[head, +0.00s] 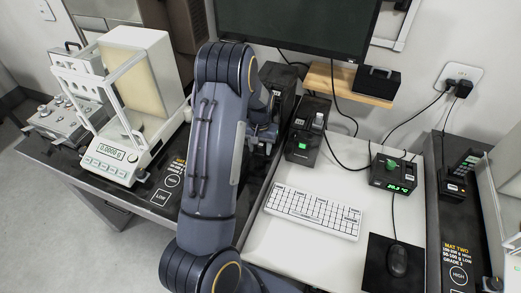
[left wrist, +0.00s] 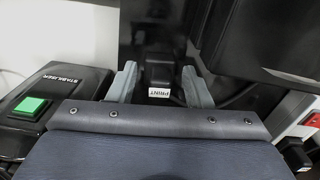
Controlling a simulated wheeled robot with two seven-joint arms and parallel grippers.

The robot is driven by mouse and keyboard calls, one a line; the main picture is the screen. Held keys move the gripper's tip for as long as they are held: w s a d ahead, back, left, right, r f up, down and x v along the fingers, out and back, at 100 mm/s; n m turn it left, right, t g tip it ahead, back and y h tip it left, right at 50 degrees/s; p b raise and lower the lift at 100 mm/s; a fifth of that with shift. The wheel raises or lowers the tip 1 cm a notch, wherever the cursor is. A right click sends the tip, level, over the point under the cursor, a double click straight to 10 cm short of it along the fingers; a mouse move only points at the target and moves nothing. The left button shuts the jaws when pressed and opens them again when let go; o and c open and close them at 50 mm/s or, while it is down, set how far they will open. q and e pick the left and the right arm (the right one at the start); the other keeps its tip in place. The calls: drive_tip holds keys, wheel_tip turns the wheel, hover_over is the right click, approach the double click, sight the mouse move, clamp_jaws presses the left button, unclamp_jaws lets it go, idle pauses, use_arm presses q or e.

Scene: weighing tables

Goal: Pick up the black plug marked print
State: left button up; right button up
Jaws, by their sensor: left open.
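The black plug marked PRINT (left wrist: 159,72) shows in the left wrist view, with its white label upside down and facing my camera. My left gripper (left wrist: 160,80) is open, with one grey finger on each side of the plug. Gaps show between the plug and both fingers. In the head view my left gripper (head: 264,133) is at the back of the table, partly behind my arm, and I cannot make out the plug there. My right gripper is not in view.
A black box with a green button (left wrist: 32,106), lettered STABILISER, is left of the gripper. The head view shows a balance (head: 118,150), a monitor (head: 300,22), a keyboard (head: 313,211), a mouse (head: 397,260) and a green-lit display box (head: 393,175). Cables hang around the back.

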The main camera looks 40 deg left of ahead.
use_arm(q)
drive_tip(key=c, duration=0.8)
drive_tip(key=shift+r, duration=0.15)
